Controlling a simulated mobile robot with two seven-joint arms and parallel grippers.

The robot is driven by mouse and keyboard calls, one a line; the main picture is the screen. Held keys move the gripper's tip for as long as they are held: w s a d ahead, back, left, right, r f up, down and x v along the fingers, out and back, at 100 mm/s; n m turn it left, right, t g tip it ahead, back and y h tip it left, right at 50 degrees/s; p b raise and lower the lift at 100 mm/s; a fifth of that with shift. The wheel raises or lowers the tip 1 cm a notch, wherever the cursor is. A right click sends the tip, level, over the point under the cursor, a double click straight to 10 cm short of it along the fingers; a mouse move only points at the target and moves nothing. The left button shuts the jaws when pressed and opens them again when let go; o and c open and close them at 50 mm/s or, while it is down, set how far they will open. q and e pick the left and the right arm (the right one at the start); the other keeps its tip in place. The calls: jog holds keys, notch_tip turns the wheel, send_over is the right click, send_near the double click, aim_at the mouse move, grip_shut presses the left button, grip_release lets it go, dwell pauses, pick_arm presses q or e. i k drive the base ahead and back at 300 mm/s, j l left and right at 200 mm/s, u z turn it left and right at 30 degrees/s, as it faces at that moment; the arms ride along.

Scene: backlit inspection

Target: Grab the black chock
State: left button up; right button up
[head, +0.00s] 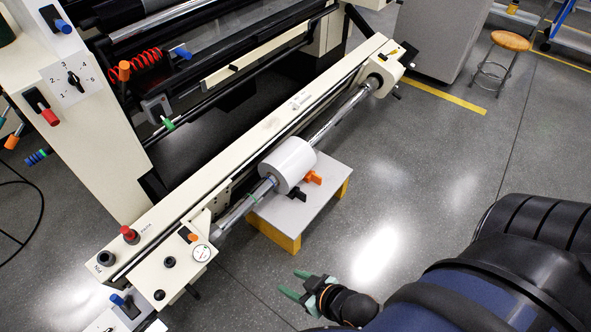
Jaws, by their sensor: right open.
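The black chock (297,194) sits on the grey top of a low platform (322,196), against the front of a white roll (289,163). An orange chock (314,178) sits just beyond it along the same roll. My right gripper (291,283) has green fingers spread apart and empty. It is below the platform in the picture, clearly apart from the black chock. My left gripper is not in view.
The roll is on a shiny shaft (338,117) along a long cream machine beam (262,128). A control box with a red button (129,234) is at lower left. Grey floor right of the platform is clear. A stool (510,41) stands far right.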

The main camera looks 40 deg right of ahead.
aim_at(296, 192)
jog(key=i+l+u, duration=0.15)
jog(key=l, duration=0.45)
jog(key=i+l+u, duration=0.15)
jog(key=l, duration=0.45)
jog(key=l+u, duration=0.15)
jog(key=l, duration=0.45)
